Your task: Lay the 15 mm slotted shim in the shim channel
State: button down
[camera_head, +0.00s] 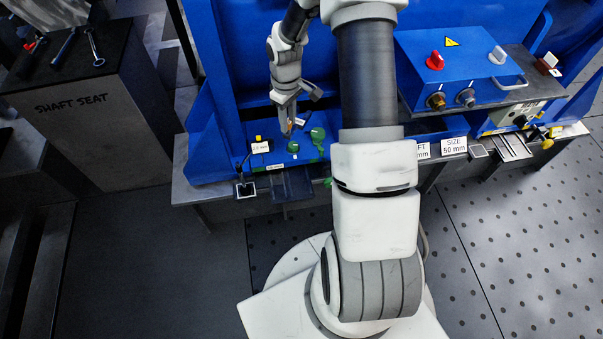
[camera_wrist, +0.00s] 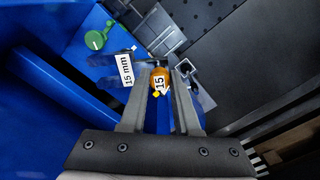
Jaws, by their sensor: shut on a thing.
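My gripper (camera_wrist: 162,96) is shut on an orange-yellow shim (camera_wrist: 160,79) with a white "15" tag. In the head view my gripper (camera_head: 289,126) points down over the blue bench, with a bit of orange at its tips. Whether the shim touches the surface below cannot be told. I cannot clearly make out the shim channel; the fingers and shim cover part of the area.
Green round-headed pieces (camera_head: 318,133) stand on the blue bench near my gripper; one shows in the wrist view (camera_wrist: 96,39). A square socket (camera_wrist: 185,67) lies right of the shim. A blue control box (camera_head: 460,65) stands at the right. A dark pedestal (camera_head: 95,100) stands at left.

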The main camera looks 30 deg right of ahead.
notch_tip(320, 180, down, 11)
jog(key=s+d+n, duration=0.2)
jog(key=d+n, duration=0.1)
jog(key=n, duration=0.4)
send_over(302, 194)
notch_tip(302, 194, down, 11)
jog(key=shift+r, duration=0.2)
jog(key=shift+f+b, duration=2.8)
jog(key=shift+f, duration=0.3)
jog(key=shift+f+b, duration=0.35)
jog(key=shift+b, duration=0.1)
jog(key=c, duration=0.6)
grip_release()
jog(key=shift+o, duration=0.2)
jog(key=shift+s, duration=0.1)
notch_tip(302, 194, up, 18)
jog(key=p, duration=0.6)
jog(key=shift+f, duration=0.25)
